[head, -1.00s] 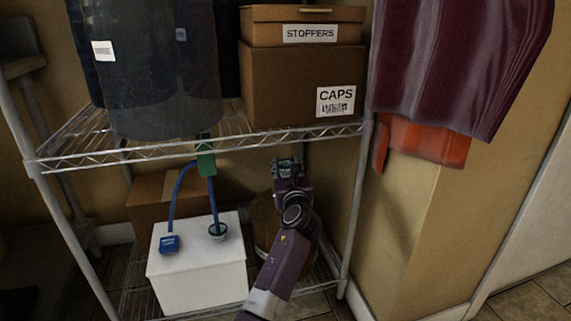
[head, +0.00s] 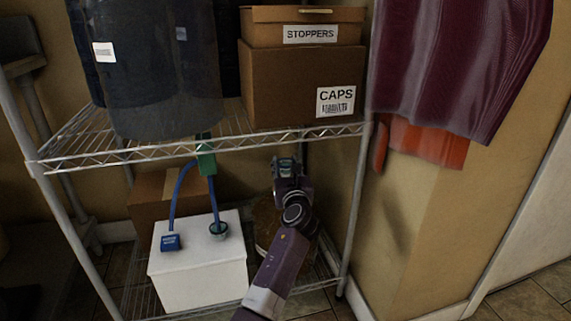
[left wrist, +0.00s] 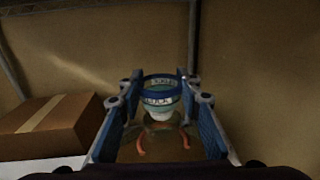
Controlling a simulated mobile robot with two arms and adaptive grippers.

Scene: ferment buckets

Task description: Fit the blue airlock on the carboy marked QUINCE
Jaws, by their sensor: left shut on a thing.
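My left gripper (head: 286,163) is under the upper shelf, right of the white box. In the left wrist view its fingers (left wrist: 160,84) are closed around a small pale cylinder with blue bands and lettering, seemingly the blue airlock (left wrist: 162,92). The lettering is too blurred to read surely. Below it, between the fingers, is a brownish, glassy-looking shape with orange curved parts; I cannot tell whether it touches the cylinder. A round brown thing (head: 264,222) on the lower shelf is partly hidden behind my left arm. I see no QUINCE mark. My right gripper is not in view.
The white box (head: 197,278) carries a blue hose (head: 172,205) with a green clip (head: 205,160). A brown carton (head: 150,203) stands behind it. STOPPERS (head: 265,33) and CAPS (head: 285,85) boxes and a large dark clear container (head: 160,95) fill the upper shelf (head: 230,146). A shelf post (head: 356,220) stands right.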

